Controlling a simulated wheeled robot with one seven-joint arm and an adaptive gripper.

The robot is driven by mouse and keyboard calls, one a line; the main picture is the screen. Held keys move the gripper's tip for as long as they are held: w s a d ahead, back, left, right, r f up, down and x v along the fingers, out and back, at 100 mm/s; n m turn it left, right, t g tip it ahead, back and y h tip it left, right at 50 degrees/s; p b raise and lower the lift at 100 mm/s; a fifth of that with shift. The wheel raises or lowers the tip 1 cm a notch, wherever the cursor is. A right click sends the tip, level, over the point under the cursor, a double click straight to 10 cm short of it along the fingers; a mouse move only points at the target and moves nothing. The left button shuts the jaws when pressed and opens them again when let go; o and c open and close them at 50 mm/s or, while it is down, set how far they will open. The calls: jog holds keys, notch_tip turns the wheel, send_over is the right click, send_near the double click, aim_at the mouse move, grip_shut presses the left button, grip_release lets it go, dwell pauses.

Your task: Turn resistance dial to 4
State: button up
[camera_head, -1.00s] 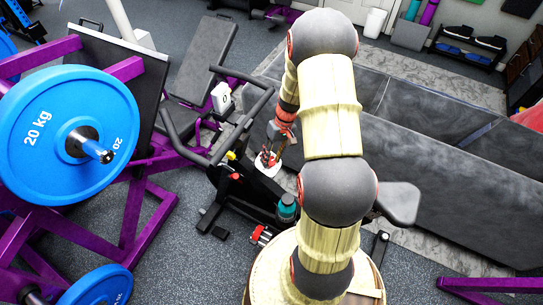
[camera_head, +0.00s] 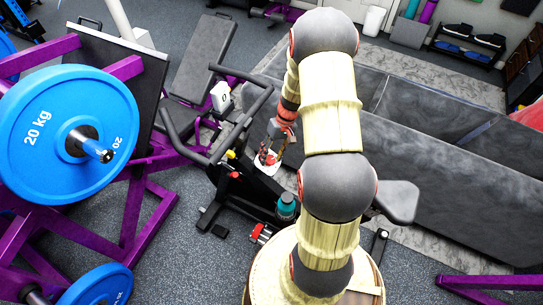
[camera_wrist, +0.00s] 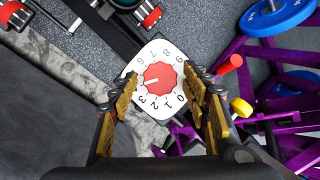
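The resistance dial is a white plate (camera_wrist: 137,82) numbered around a red knob (camera_wrist: 160,77). In the wrist view, a pale mark on the knob points left and slightly down, roughly where 4 would be; the digits on that side are hard to make out. My gripper (camera_wrist: 161,90) is open, with one finger on each side of the knob and visible gaps between. In the head view, my gripper (camera_head: 270,152) is over the white dial plate (camera_head: 267,169) on the exercise bike (camera_head: 250,187). Finger depth relative to the knob is unclear.
The bike's handlebar (camera_head: 190,152) and a white display reading 0 (camera_head: 222,97) stand left of my gripper. A teal bottle (camera_head: 287,206) is just below the dial. A purple rack with a blue 20 kg plate (camera_head: 50,115) is at left. A grey padded surface (camera_head: 450,180) lies right.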

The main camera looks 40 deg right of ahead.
jog(key=shift+o, duration=0.4)
jog(key=v, duration=1.2)
dwell(0.3)
